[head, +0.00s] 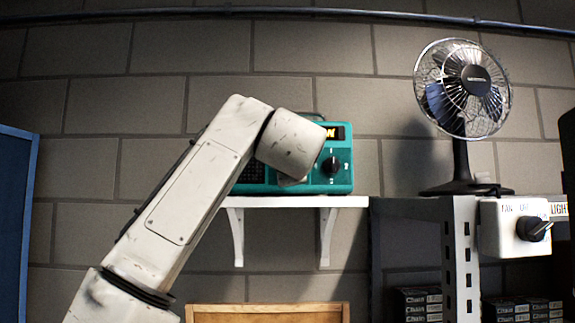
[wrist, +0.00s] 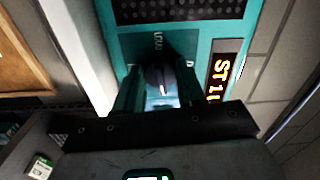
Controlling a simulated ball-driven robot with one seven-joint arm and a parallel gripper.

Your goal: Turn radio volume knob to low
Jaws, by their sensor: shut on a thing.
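The teal radio (head: 345,183) stands on a white wall shelf, its left part mostly behind my arm. In the wrist view its teal face (wrist: 120,47) fills the upper middle, with a dark speaker grille and a lit display. My gripper (wrist: 158,88) is shut on a dark round knob (wrist: 160,76) beside the display. A pale pointer mark on the knob points toward the bottom of the wrist view. Small lettering near the knob is too blurred to read surely. In the head view my arm hides the fingers. A dark knob (head: 331,165) shows at the radio's right end.
The white shelf (head: 300,201) runs under the radio. A desk fan (head: 464,90) stands to the right, above a white switch box (head: 515,228) with a black knob. A blue panel (head: 14,220) is at far left. A wooden board (head: 265,310) sits below.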

